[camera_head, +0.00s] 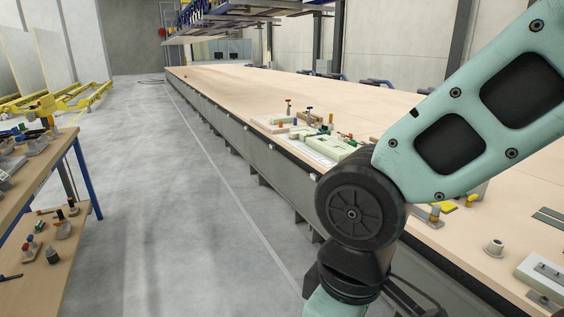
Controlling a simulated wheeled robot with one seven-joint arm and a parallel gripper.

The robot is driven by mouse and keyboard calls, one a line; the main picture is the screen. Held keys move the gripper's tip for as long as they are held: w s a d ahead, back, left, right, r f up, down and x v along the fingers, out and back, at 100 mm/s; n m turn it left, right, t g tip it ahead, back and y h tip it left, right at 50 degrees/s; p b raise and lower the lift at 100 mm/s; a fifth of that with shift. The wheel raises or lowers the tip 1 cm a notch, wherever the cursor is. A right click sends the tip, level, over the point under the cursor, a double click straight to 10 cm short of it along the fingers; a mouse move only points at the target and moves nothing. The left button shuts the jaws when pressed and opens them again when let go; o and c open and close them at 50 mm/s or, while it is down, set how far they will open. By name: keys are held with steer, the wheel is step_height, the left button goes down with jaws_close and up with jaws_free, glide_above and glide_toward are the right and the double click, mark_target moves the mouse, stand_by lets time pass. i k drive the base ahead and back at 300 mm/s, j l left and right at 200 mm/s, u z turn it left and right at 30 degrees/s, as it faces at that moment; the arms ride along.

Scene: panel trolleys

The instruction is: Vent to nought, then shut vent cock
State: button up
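I cannot pick out the vent cock or a gauge for certain. A cluster of small pale green fittings (331,146) with red, blue and orange knobs lies near the left edge of the long table. The fittings are too small to tell which is a cock or how any handle is turned. My arm crosses the right side of the view and hides part of the table behind it. My gripper is out of view below the bottom edge.
The long wooden-topped table (245,82) runs away along the right. A pale cup-shaped piece (494,248) stands on it at the right. A shelf trolley (28,192) with small tools stands at the left, a yellow frame (45,106) behind it. The grey floor (185,200) between is clear.

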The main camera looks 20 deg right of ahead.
mark_target(475, 196)
steer(key=i+z, duration=0.45)
steer(key=i, duration=0.2)
steer(key=i+j+z, duration=0.25)
steer(key=i+z, duration=0.15)
steer(key=i, duration=0.2)
steer(key=i+z, duration=0.55)
steer(key=z, duration=0.15)
steer(key=i+j+z, duration=0.15)
steer(key=i+z, duration=0.2)
steer(key=k, duration=0.05)
